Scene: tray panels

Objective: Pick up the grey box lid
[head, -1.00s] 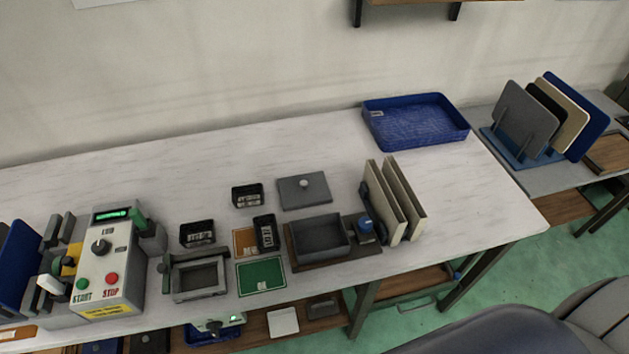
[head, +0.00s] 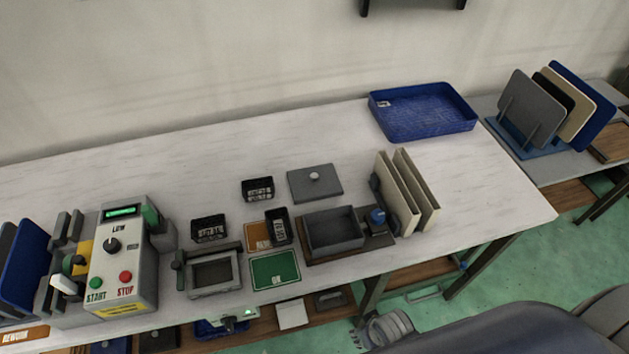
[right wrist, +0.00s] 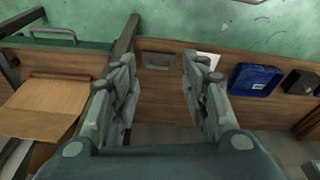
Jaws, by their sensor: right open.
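The grey box lid (head: 303,186) is a flat grey plate with a pale round knob. It lies flat on the white table, behind the open grey box (head: 334,233). My right gripper shows in the right wrist view (right wrist: 160,82) with its two fingers wide apart and nothing between them. It points down past the wooden shelf below the table, and the lid is not in that view. In the head view a grey rounded part of my right arm shows at the bottom, below the table's front edge and well away from the lid. My left gripper is not in view.
Two upright beige panels (head: 409,195) stand right of the lid. Small black bins (head: 257,189) stand left of it. A blue tray (head: 423,112) is at the back right. A control box (head: 123,260) stands at the left. The table behind the lid is clear.

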